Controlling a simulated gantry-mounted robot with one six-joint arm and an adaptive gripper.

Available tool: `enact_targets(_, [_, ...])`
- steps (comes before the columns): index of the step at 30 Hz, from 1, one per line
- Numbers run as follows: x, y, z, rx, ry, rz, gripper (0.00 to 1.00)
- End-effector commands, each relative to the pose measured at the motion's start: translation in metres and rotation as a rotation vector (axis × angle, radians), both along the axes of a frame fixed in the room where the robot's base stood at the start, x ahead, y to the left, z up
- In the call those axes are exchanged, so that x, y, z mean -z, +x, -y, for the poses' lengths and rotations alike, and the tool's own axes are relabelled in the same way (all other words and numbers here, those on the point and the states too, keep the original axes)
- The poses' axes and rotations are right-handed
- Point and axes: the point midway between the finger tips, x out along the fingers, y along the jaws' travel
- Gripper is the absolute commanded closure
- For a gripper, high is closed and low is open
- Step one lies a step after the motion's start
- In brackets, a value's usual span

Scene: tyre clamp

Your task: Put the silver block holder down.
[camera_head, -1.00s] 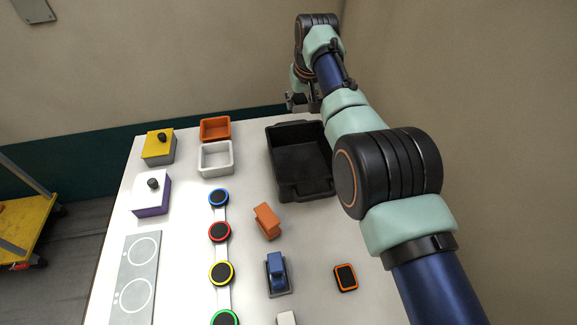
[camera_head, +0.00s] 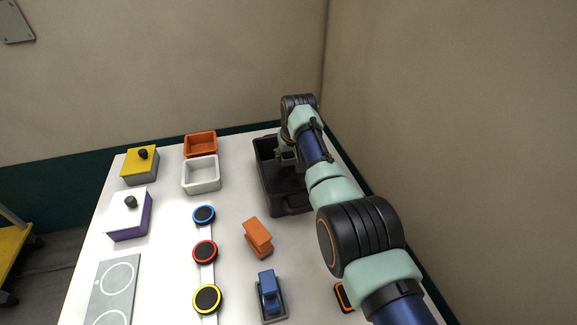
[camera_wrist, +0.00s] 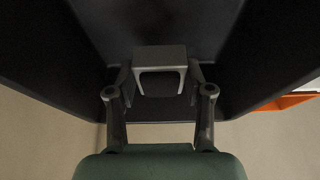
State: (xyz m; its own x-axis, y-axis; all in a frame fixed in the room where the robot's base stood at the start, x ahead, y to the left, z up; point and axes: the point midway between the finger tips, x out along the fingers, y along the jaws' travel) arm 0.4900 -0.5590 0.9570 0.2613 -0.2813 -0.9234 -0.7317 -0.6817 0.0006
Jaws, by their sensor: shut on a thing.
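The silver block holder (camera_wrist: 160,54), a grey U-shaped piece, sits between my fingertips in the wrist view. My gripper (camera_wrist: 160,82) is shut on it, with one finger at each side. The dark walls and floor of the black bin (camera_head: 291,204) surround the holder in the wrist view. In the head view my gripper (camera_head: 286,158) is low at the far part of this bin, and the holder cannot be made out there. I cannot tell whether the holder touches the bin floor.
A white tray (camera_head: 201,187) and an orange tray (camera_head: 201,152) stand left of the bin. An orange block (camera_head: 258,236) and a blue block piece (camera_head: 268,285) stand in front. Ringed discs, including a red one (camera_head: 205,252), form a row. The wall is close on the right.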

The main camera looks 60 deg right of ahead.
Motion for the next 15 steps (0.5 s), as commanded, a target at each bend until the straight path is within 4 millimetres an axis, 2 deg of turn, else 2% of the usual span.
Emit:
enact_targets(1, [0.017,-0.001,-0.001,0.0,0.002,-0.002,0.9])
enact_targets(4, [0.035,0.0,0.0,0.0,0.001,-0.001,0.9])
enact_targets(15, [0.04,0.0,0.0,0.0,0.0,0.0,0.9])
